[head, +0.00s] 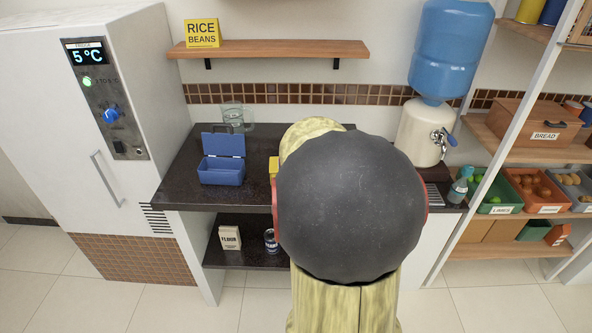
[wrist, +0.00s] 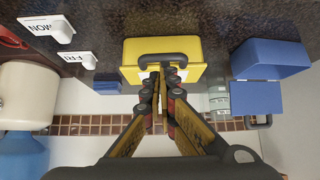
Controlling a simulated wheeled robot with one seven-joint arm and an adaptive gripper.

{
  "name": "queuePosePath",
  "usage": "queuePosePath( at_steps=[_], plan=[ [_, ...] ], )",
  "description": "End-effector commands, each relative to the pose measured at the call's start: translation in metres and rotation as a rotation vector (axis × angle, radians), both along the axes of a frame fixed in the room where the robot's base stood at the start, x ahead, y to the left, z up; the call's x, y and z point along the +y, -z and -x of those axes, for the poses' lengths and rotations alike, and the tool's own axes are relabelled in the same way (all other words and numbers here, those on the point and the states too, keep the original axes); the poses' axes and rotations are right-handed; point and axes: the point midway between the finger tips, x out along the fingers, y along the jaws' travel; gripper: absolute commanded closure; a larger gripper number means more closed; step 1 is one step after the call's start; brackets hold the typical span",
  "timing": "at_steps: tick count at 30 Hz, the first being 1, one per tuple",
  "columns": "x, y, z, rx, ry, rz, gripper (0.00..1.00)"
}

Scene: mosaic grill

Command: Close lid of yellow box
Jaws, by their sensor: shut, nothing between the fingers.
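The yellow box (wrist: 137,49) is in the middle of the wrist view, with a dark handle (wrist: 168,57) on its side nearest my fingers. I cannot tell for sure how far its lid is open. In the head view only a small yellow edge of the box (head: 273,167) shows at the left of my arm, which hides the rest. My gripper (wrist: 160,80) is shut and empty, with its fingertips right by the handle. I cannot tell whether they touch it.
A blue box (head: 221,175) stands open on the dark counter (head: 180,187), left of the yellow one. A glass pitcher (head: 233,115) stands behind it. White signs (wrist: 49,28) stand at the other side in the wrist view. A water dispenser (head: 420,135) is at the right.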

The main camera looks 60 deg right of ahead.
Motion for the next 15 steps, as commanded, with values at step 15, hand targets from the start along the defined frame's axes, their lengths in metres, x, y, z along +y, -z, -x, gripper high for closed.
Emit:
queuePosePath(
  at_steps=[15],
  plan=[
    [0.058,0.009,0.035,-0.002,-0.001,0.002,1.0]
  ],
)
